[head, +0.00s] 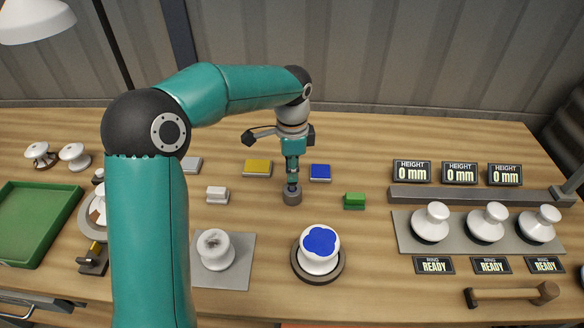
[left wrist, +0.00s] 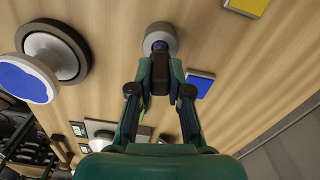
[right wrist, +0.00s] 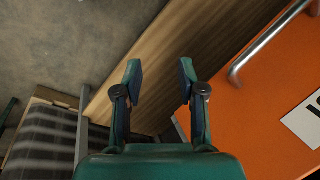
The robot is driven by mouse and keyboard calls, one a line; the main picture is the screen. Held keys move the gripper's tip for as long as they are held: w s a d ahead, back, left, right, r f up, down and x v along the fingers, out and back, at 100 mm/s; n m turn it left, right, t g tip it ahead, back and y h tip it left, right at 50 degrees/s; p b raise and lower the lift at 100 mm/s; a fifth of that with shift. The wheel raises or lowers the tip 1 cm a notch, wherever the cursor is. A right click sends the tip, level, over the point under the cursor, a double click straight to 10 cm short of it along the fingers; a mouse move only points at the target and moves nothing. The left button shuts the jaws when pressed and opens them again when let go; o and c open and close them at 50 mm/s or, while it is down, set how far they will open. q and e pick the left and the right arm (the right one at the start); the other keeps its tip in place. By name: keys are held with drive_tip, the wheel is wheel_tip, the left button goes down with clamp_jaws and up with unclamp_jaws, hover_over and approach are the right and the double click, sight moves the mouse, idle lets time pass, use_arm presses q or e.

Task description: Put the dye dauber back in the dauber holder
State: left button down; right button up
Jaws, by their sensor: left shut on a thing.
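My left gripper (head: 292,170) points straight down over the dauber holder (head: 292,196), a small grey round cup on the bench. It is shut on the dye dauber (head: 292,183), a dark upright piece whose lower end is at the cup's mouth. In the left wrist view the dauber (left wrist: 160,68) sits between the fingers (left wrist: 160,90), in line with the holder (left wrist: 159,36). I cannot tell how deep its tip is in the cup. My right gripper (right wrist: 160,82) is open and empty in the right wrist view, away from the holder.
A yellow pad (head: 257,168), a blue pad (head: 320,173) and a green block (head: 354,201) lie near the holder. A white insulator with a blue-dyed top (head: 319,241) stands in front. White insulators (head: 486,222) stand on a grey plate at right. A hammer (head: 512,295) lies front right.

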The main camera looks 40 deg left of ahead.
use_arm(q)
drive_tip(key=shift+f+b, duration=0.8)
drive_tip(key=shift+f, duration=0.45)
drive_tip(key=c, duration=1)
unclamp_jaws()
drive_tip(key=shift+r, duration=0.1)
wheel_tip(320, 180, up, 12)
drive_tip(key=shift+w+f, duration=0.1)
drive_tip(key=shift+f, duration=0.1)
